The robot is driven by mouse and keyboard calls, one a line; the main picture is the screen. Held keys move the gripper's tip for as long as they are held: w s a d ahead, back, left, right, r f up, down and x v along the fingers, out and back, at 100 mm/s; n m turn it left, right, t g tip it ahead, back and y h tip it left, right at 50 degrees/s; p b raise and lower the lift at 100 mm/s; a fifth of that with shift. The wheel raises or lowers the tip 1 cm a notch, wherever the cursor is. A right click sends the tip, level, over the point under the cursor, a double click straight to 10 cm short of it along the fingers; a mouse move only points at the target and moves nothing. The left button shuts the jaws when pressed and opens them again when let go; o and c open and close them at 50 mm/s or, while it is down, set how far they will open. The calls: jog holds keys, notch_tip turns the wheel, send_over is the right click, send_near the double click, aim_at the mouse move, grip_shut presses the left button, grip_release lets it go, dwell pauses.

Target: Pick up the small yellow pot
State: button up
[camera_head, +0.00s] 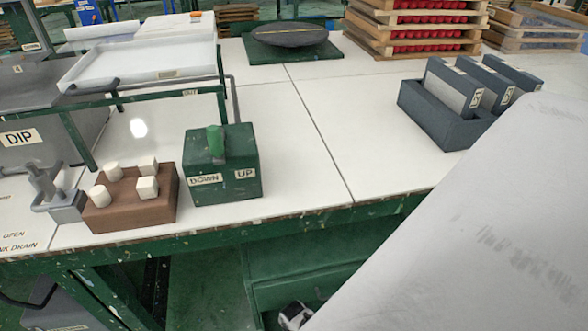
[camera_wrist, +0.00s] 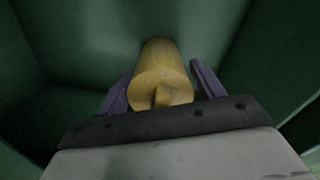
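The small yellow pot (camera_wrist: 161,72) shows in the middle of the wrist view, a rounded cylinder with a small knob or notch on its near end. My gripper (camera_wrist: 162,75) is around it, with one purple finger on the left and one on the right. The fingers look open, with a narrow gap on the right side; whether the left finger touches the pot is unclear. The pot is not visible in the head view.
Dark green walls (camera_wrist: 60,50) surround the pot closely. In the head view, a green compartment (camera_head: 270,285) lies under the white-topped table (camera_head: 315,130). On top are a brown block with white pegs (camera_head: 130,208), a green DOWN/UP box (camera_head: 225,170) and a grey bin (camera_head: 430,110).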

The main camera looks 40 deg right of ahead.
jog(key=c, duration=0.5)
jog(key=shift+o, duration=0.2)
jog(key=shift+r, duration=0.1)
